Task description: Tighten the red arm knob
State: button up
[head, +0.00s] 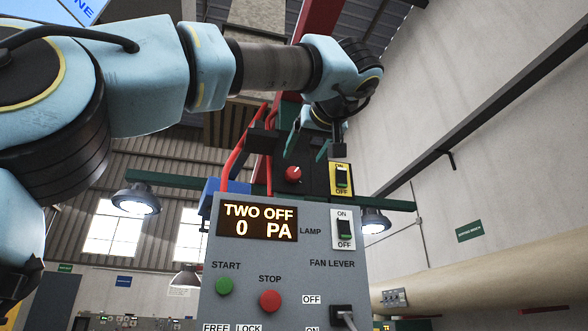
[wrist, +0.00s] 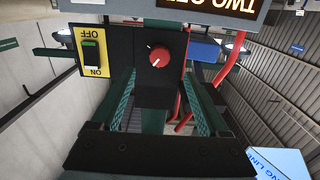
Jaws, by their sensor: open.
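The red knob (head: 293,173) is small and round, with a white pointer mark. It sits on a dark box above the grey control panel (head: 262,206). In the wrist view the knob (wrist: 159,56) faces me, between the lines of my two green ridged fingers and just beyond their tips. My gripper (head: 309,145) is open and empty, just above and slightly right of the knob in the head view. In the wrist view both fingers of my gripper (wrist: 158,80) are spread apart with a dark surface behind them. Neither finger visibly touches the knob; the exact gap is unclear.
A yellow-plated switch (head: 341,178) stands right of the knob, close to one finger. Red hoses (head: 232,158) run at its left. The panel carries a display (head: 257,221) reading "TWO OFF 0 PA", a green start button (head: 224,286) and a red stop button (head: 270,300).

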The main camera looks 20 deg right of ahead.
aim_at(295, 173)
jog(key=w+p, duration=0.1)
jog(key=w, duration=0.1)
jog(key=w+p, duration=0.1)
jog(key=w, duration=0.1)
jog(key=w+d+p, duration=0.1)
jog(key=w, duration=0.2)
jog(key=shift+r, duration=0.15)
jog(key=shift+w, duration=0.6)
jog(key=shift+f, duration=0.2)
grip_shut()
